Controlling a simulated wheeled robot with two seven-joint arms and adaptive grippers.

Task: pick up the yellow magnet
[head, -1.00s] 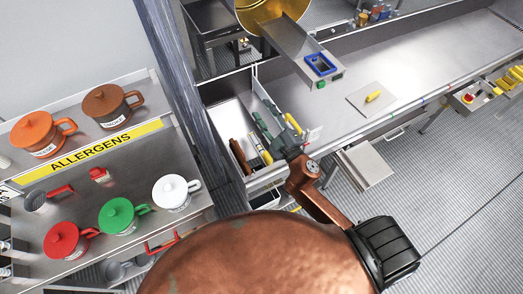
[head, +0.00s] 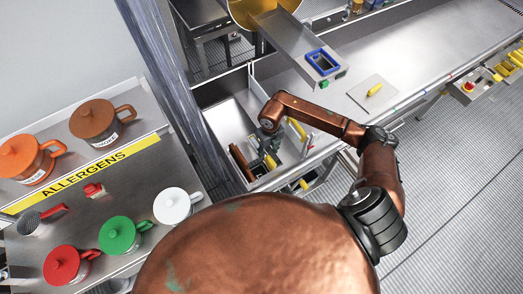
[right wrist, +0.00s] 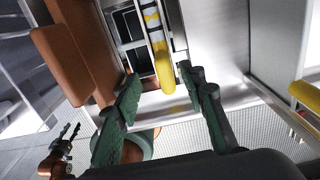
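My right gripper (head: 268,143) reaches down into the steel bin. In the right wrist view its green-padded fingers (right wrist: 162,105) are open and apart. A yellow bar with a rounded end (right wrist: 165,72), which I take for the magnet, lies between and just beyond the fingertips; no grip on it shows. In the head view it is a small yellow piece (head: 270,161) below the gripper, partly hidden. My left gripper (right wrist: 70,131) shows small at the lower left of the right wrist view, its fingers seemingly apart; the head view does not show it.
A brown block (head: 241,162) lies in the bin beside the bar. Another yellow bar (head: 297,128) is at the bin's right side. A yellow piece (head: 375,90) lies on a flat plate on the steel counter (head: 425,65). The allergens shelf with colored mugs (head: 121,235) stands left.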

